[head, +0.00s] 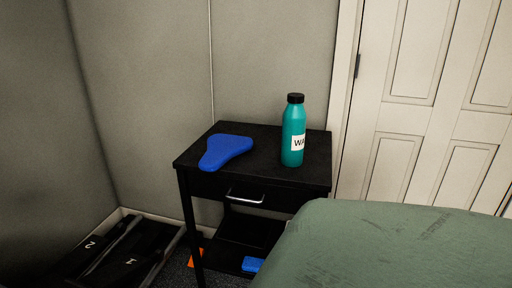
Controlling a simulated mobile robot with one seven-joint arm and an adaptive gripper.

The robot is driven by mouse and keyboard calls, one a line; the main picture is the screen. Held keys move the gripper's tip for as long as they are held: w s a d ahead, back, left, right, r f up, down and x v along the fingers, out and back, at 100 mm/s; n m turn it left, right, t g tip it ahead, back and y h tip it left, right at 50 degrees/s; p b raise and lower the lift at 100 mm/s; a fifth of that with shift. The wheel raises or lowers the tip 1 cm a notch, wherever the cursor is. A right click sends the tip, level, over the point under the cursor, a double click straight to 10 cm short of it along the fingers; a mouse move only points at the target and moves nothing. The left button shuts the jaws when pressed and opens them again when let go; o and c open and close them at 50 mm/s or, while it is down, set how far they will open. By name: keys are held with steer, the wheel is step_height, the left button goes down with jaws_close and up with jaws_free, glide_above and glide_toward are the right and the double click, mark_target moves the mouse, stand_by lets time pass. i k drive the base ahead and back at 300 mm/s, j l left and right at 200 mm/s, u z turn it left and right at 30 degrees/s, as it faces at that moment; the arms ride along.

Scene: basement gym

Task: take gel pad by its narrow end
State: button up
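A blue gel pad (226,151), shaped like a bicycle saddle, lies flat on the left part of a small black table (258,172). Its narrow end points toward the front left, near the table's front edge. Its wide end lies toward the back right. Nothing covers the pad. My gripper does not show in the head view.
A teal bottle (293,135) with a black cap stands right of the pad. The table has a drawer handle (245,197). A green padded surface (390,248) fills the lower right. A low tray (125,250) with black items sits on the floor at left.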

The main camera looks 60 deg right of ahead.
mark_target(222, 148)
steer(key=z, duration=1.6)
steer(key=l+u, duration=0.4)
steer(key=l, duration=0.75)
steer(key=l+u, duration=0.35)
steer(key=l, duration=0.75)
steer(key=i+l, duration=0.1)
steer(key=i, duration=0.35)
steer(key=i+l+u, duration=0.1)
steer(key=i, duration=0.35)
